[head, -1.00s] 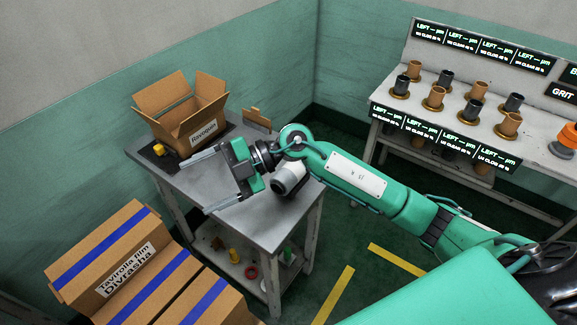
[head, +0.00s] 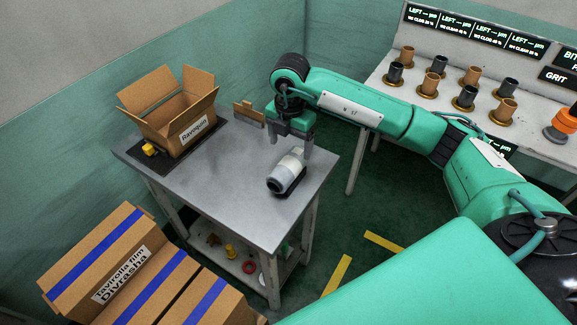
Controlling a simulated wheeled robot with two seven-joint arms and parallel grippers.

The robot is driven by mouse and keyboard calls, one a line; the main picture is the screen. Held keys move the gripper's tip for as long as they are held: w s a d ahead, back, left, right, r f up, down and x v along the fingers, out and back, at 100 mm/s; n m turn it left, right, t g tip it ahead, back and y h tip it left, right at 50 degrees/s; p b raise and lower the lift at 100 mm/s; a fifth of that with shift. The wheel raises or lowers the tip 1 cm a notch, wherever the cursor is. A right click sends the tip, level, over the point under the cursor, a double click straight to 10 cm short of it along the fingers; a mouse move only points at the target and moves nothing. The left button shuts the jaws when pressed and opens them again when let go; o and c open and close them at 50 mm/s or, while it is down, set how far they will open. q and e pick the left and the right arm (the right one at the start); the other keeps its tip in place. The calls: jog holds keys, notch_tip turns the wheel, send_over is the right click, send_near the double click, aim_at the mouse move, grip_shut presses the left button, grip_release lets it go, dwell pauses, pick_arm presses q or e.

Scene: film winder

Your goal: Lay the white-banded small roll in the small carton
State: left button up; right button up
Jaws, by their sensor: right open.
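The small roll (head: 287,171) lies on its side on a dark pad near the right edge of the grey table (head: 215,185). It looks whitish with a grey end; a separate white band is too small to make out. The small carton (head: 178,117), brown and open-topped with raised flaps, stands on a dark mat at the table's far left. My right gripper (head: 290,148) points down just above and behind the roll, open, its fingers near the roll's far end. I cannot tell whether they touch it. My left gripper is not in view.
A yellow object (head: 150,149) sits beside the carton. A small brown cardboard piece (head: 248,114) stands at the table's back edge. Larger blue-striped cartons (head: 110,265) stand at front left. A rack of several spools (head: 470,85) is at right. The table's middle is clear.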

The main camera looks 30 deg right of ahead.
aim_at(290, 160)
notch_tip(290, 160, down, 3)
jog(key=shift+r, duration=0.15)
jog(key=shift+f, duration=0.5)
notch_tip(290, 160, down, 2)
jog(key=shift+s+a+f+p, duration=0.1)
jog(key=shift+p, duration=0.75)
notch_tip(290, 160, down, 2)
jog(key=shift+f, duration=0.35)
jog(key=c, duration=1.2)
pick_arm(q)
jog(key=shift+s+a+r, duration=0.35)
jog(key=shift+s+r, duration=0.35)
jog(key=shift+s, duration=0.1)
